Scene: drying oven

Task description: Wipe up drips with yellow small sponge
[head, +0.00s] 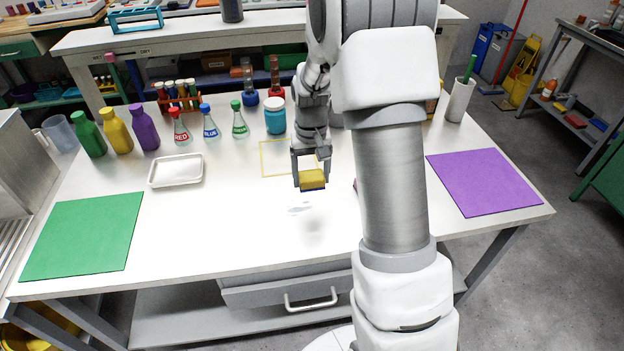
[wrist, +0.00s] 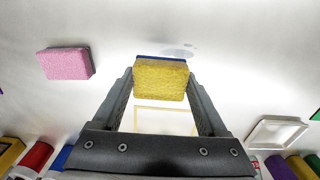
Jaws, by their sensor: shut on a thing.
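My gripper (head: 311,170) is shut on a small yellow sponge (head: 313,178) with a dark blue underside. It holds the sponge above the white table (head: 230,225). The sponge also shows between the fingers in the wrist view (wrist: 160,80). Small, pale wet drips (head: 299,209) lie on the table just below and left of the sponge in the head view. In the wrist view the drips (wrist: 178,51) show just beyond the sponge. A shadow lies on the table below the sponge, which looks apart from the surface.
A pink sponge (wrist: 66,63) lies on the table, mostly hidden by my arm in the head view. A yellow outlined square (head: 268,160) is behind the gripper. A white tray (head: 176,170), green mat (head: 82,237) and purple mat (head: 483,183) lie around. Bottles and flasks (head: 210,123) stand behind.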

